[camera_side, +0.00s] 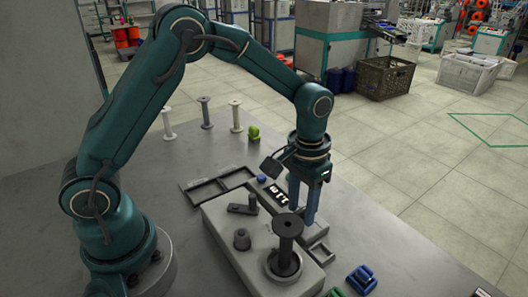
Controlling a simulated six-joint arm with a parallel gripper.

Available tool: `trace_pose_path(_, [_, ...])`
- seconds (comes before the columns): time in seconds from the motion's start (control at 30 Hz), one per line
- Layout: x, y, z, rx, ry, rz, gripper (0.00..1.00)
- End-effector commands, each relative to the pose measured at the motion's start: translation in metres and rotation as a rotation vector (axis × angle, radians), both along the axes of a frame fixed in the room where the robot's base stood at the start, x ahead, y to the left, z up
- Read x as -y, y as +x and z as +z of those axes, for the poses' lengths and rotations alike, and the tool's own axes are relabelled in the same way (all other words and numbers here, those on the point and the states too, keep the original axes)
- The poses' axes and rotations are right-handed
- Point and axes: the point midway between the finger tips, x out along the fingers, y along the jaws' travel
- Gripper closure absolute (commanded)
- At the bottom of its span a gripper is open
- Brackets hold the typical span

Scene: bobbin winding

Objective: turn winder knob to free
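The winder (222,232) is a grey box on the table, with a dark spool (287,250) upright on a round base at its front right. A short dark round post (242,240) stands on its top left of the spool. A dark bar-shaped lever (241,208) with a raised end lies behind that post. I cannot tell which of these is the knob or read its setting. My gripper (302,212) points down behind the spool, at the winder's right side. Its two blue-grey fingers look apart, with nothing visible between them. Contact with the winder cannot be made out.
A dark panel with white marks (275,192) and a blue button (262,179) sit behind the winder. A divided black tray (217,184) lies left of them. Blue (362,280) and green pieces lie at the front right.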

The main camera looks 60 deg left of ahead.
Motion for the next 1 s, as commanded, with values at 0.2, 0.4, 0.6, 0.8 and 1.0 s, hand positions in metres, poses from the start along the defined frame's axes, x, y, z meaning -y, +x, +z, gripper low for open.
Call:
trace_pose_path(0.2, [0.000,0.001,0.004,0.002,0.000,0.000,0.55])
trace_pose_path(0.4, [0.000,0.001,0.031,0.006,-0.001,0.000,0.55])
trace_pose_path(0.6, [0.000,0.000,0.050,0.003,0.000,0.000,0.55])
trace_pose_path(0.8, [0.000,0.000,0.051,-0.001,0.000,0.000,0.55])
trace_pose_path(1.0, [-0.001,0.002,0.058,0.020,-0.003,0.005,0.55])
